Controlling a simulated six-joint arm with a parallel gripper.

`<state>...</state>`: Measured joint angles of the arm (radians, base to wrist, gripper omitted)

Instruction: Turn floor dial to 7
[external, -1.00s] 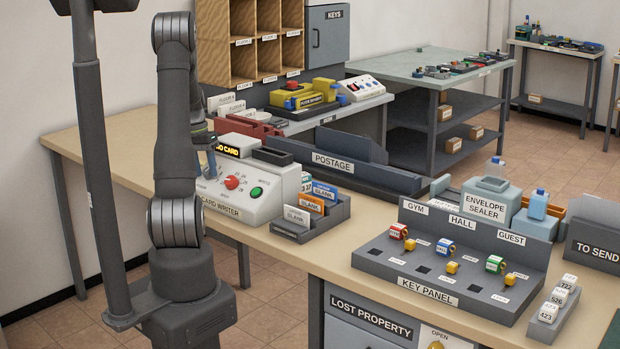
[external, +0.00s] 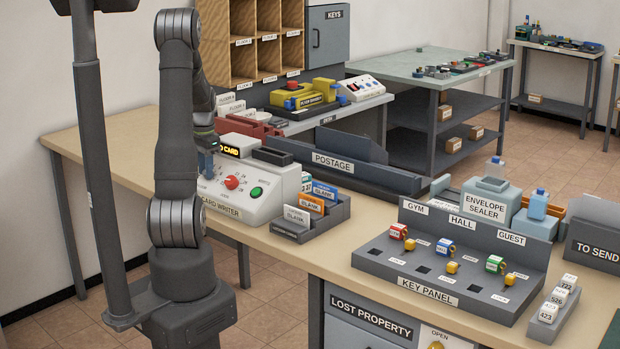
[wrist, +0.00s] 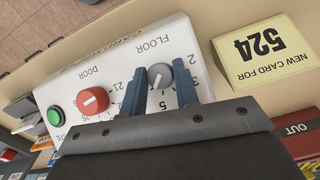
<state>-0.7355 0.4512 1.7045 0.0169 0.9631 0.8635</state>
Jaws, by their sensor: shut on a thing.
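The card writer (external: 240,202) is a pale sloped console on the desk, partly hidden by my arm in the external view. Its grey floor dial (wrist: 160,76) shows in the wrist view below the word FLOOR, with numbers around it. A pale mark is on the dial's face; I cannot tell surely which number it points at. My gripper (wrist: 160,84) has its two blue fingers on either side of the floor dial and is shut on it. In the external view my gripper (external: 208,158) is at the console's left part, and the dial is hidden there.
The red door dial (wrist: 93,101) and a green button (wrist: 54,116) sit beside the floor dial. A yellow sign (wrist: 262,50) reads NEW CARD FOR 524. A grey rack of cards (external: 320,215) stands right of the console. The key panel (external: 450,265) is farther right.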

